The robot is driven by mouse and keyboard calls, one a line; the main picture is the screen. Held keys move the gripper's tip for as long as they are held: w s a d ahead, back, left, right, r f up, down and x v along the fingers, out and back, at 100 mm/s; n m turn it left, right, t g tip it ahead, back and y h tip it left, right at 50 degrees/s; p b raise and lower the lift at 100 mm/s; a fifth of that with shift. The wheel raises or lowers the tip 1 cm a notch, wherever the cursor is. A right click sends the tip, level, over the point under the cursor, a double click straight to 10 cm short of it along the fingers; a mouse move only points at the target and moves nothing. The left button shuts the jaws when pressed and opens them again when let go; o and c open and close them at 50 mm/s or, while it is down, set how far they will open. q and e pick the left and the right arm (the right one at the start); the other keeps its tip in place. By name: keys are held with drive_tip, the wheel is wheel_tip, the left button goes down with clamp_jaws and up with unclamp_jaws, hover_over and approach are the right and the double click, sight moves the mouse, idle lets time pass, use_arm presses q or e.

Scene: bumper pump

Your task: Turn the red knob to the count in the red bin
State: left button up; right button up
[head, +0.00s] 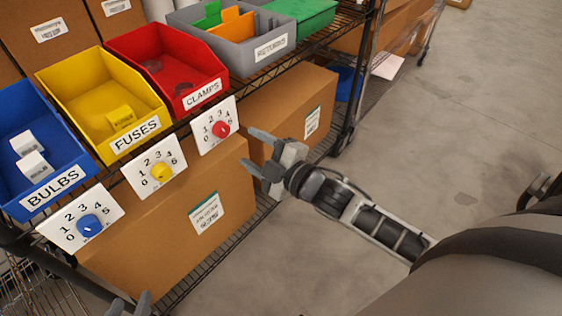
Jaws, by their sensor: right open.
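The red knob (221,129) sits on a white dial card numbered 0 to 5, below the red bin (124,39). Its pointer is too small to read. The red bin is labelled CLAMPS.
A yellow FUSES bin (52,82) and a blue BULBS bin (12,112) stand left of the red one, with a yellow knob (162,172) and blue knob (90,225) below. A grey RETURNS bin (240,58) stands right. Cardboard boxes fill the lower shelf; the floor at right is clear.

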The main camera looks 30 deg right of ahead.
use_arm(q)
drive_tip(key=shift+w+a+r, duration=0.1)
drive_tip(key=shift+w, duration=0.15)
use_arm(e)
drive_tip(key=v, duration=0.7)
drive_tip(key=shift+s+d, duration=0.15)
drive_tip(key=shift+s, duration=0.25)
use_arm(q)
drive_tip(key=r+p, duration=0.1)
drive_tip(key=p, duration=0.1)
drive_tip(key=r+p, duration=0.1)
drive_tip(key=p, duration=0.2)
drive_tip(key=r+g+p, duration=0.1)
drive_tip(key=p, duration=0.1)
drive_tip(key=shift+s+a+y+p, duration=0.25)
drive_tip(key=shift+y+p, duration=0.05)
drive_tip(key=shift+p, duration=0.05)
use_arm(e)
drive_tip(key=s+a+f+m+g+h, duration=0.2)
drive_tip(key=s+a+m+g, duration=0.3)
drive_tip(key=m, duration=0.8)
drive_tip(key=s+a, duration=0.2)
drive_tip(key=s, duration=0.1)
drive_tip(key=shift+s+f, duration=0.2)
drive_tip(key=shift+s, duration=0.1)
